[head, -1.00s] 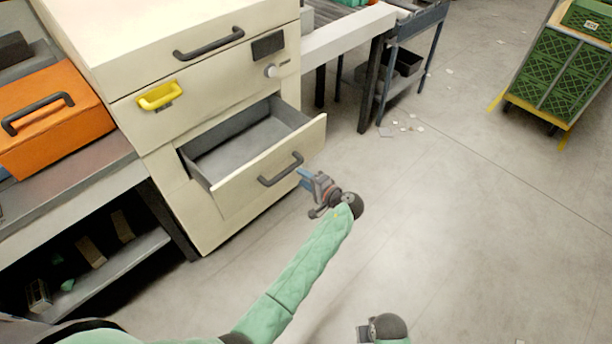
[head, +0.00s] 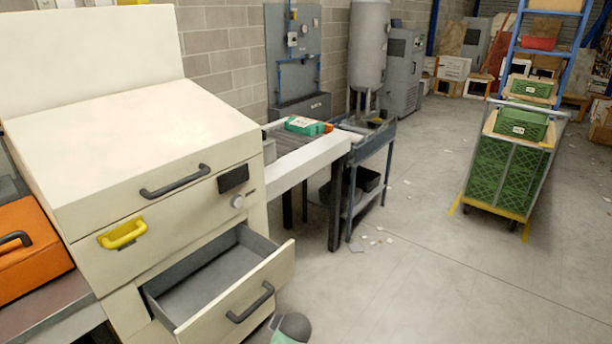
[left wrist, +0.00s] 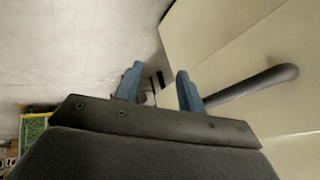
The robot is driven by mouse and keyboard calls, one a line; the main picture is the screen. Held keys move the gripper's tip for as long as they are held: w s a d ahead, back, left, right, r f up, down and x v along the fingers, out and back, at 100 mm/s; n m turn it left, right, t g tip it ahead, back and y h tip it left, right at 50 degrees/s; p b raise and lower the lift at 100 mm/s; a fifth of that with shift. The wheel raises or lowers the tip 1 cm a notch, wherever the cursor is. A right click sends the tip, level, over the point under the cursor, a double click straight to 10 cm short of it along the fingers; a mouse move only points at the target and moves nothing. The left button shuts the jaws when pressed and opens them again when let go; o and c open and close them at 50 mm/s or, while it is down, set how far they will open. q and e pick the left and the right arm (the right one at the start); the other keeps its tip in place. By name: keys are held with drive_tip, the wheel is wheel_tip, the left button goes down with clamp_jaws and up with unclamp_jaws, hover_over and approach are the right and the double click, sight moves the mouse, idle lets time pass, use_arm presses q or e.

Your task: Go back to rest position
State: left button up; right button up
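My left gripper shows in the left wrist view (left wrist: 158,88), its two blue fingers apart with nothing between them. A dark handle (left wrist: 250,88) on a cream panel lies just to the right of the fingers, and I cannot tell whether they touch. In the head view only a rounded dark and green part of my arm shows at the bottom edge; the gripper itself is out of that frame. The cream cabinet (head: 170,225) has its lower drawer (head: 245,300) pulled open and empty inside, with a dark handle (head: 250,303). My right gripper is not in view.
An orange case (head: 30,250) stands on a grey bench at the left. A table with a green and white box (head: 304,125) and a blue-grey cart (head: 372,165) stand beyond the cabinet. A trolley of green crates (head: 503,175) is at the right. The floor between is open.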

use_arm(q)
drive_tip(key=s+a+f+g+h, duration=0.1)
drive_tip(key=s+a+f, duration=0.2)
drive_tip(key=s, duration=0.9)
drive_tip(key=s+a+f+n+g+h, duration=0.1)
drive_tip(key=s+a+f+g, duration=0.1)
drive_tip(key=s+f, duration=0.6)
drive_tip(key=s+a+f+n+g+h, duration=0.1)
drive_tip(key=s+a+f, duration=0.3)
drive_tip(key=s, duration=1.4)
drive_tip(key=shift+a+f+g, duration=0.4)
drive_tip(key=shift+f+g, duration=0.2)
drive_tip(key=shift+f, duration=0.1)
